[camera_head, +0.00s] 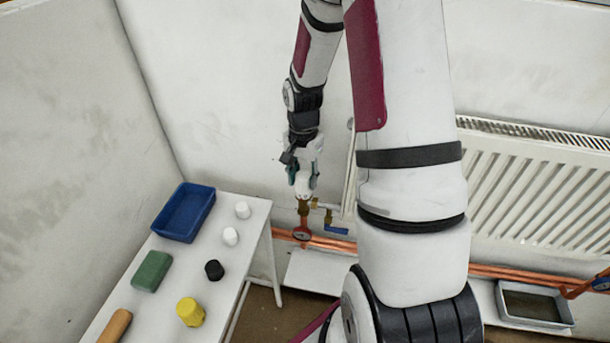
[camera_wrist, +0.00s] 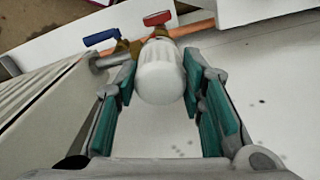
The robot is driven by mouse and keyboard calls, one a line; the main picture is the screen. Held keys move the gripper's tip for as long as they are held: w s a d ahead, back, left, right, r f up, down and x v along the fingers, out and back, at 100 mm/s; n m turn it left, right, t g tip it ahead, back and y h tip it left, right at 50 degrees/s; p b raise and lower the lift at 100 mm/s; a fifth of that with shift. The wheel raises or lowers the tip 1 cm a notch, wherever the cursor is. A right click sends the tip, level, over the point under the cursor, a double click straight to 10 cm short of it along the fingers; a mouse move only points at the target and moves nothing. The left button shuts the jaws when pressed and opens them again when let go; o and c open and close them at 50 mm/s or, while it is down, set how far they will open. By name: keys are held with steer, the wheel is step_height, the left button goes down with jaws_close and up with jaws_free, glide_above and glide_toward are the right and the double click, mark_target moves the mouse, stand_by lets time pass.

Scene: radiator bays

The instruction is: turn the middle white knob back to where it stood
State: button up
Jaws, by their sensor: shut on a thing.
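The white knob (camera_head: 303,188) sits on a brass valve (camera_head: 303,208) at the left end of the radiator. My gripper (camera_head: 303,180) comes down from above, with its green-padded fingers on either side of the knob. In the wrist view the knob (camera_wrist: 160,72) is between the two fingers, and my gripper (camera_wrist: 161,82) is shut on it. The knob is plain white, and I cannot make out a mark that tells its turn. My arm hides part of the radiator, so other knobs on the pipes may be hidden.
A red handle (camera_head: 302,234) and a blue lever (camera_head: 337,229) sit close below the knob. The radiator (camera_head: 540,190) is at right, above copper pipes. A white table (camera_head: 190,268) at left carries a blue tray (camera_head: 184,238), loose caps and blocks. A grey tray (camera_head: 535,318) lies at lower right.

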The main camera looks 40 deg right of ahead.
steer(key=n+p, duration=0.1)
steer(key=n, duration=0.4)
steer(key=shift+n+p, duration=0.3)
steer(key=shift+p, duration=0.05)
steer(key=n+p, duration=0.2)
steer(key=n, duration=0.3)
steer(key=shift+r+n, duration=0.1)
steer(key=shift+n, duration=0.2)
steer(key=n+p, duration=0.1)
steer(key=n, duration=0.4)
steer(key=shift+p, duration=0.3)
steer(key=n+p, duration=0.1)
steer(key=n, duration=0.4)
steer(key=shift+n, duration=0.4)
steer(key=shift+w, duration=0.1)
steer(key=o, duration=1.2)
steer(key=shift+c, duration=0.2)
